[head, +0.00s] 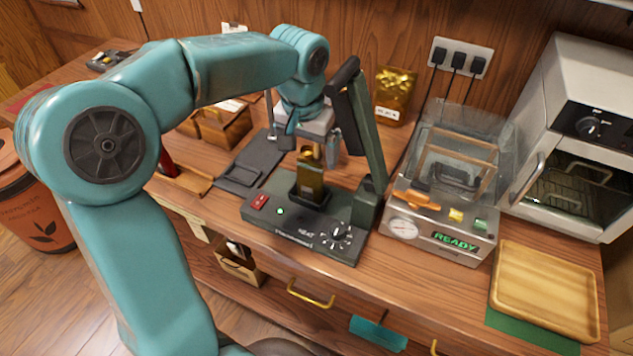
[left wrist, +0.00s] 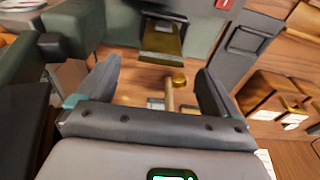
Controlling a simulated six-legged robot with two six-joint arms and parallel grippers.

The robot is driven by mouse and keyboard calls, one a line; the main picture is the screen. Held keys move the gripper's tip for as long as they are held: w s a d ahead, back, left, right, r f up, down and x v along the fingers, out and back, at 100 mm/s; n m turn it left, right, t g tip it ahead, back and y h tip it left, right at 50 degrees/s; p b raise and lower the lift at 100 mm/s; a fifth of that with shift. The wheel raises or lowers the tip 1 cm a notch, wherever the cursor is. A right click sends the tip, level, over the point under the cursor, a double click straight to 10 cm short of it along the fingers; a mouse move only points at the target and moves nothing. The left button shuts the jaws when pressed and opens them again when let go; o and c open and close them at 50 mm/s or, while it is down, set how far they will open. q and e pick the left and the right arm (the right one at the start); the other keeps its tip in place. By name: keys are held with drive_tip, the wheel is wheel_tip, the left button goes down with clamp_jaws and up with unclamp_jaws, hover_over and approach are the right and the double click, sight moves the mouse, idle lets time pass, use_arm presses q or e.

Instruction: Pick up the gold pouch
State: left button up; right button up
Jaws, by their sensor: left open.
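The gold pouch (head: 311,178) stands upright in the dark holder of the heat sealer (head: 290,222). My left gripper (head: 303,140) is open and empty just above and behind the pouch, pointing down. In the left wrist view the pouch (left wrist: 162,40) shows beyond the open fingertips (left wrist: 158,72), roughly in line with the gap between them, and no finger appears to touch it. The sealer's raised dark green arm (head: 362,130) stands close to the right of the gripper. My right gripper is not in view.
A clear-lidded machine (head: 440,220) with a READY display stands right of the sealer. A white oven (head: 580,130) and a wooden tray (head: 545,290) are farther right. A gold bag with a bow (head: 393,95) stands by the wall.

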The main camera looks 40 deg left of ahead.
sight(310, 171)
use_arm(q)
drive_tip(key=shift+s+f, duration=0.1)
drive_tip(key=shift+f, duration=0.25)
drive_tip(key=f, duration=0.6)
drive_tip(key=shift+w+a, duration=0.15)
drive_tip(key=shift+w, duration=0.2)
drive_tip(key=shift+w+a+f, duration=0.1)
drive_tip(key=shift+w+f, duration=0.05)
drive_tip(key=shift+f, duration=0.25)
drive_tip(key=c, duration=1.1)
drive_tip(key=shift+c, duration=0.3)
drive_tip(key=shift+r, duration=0.15)
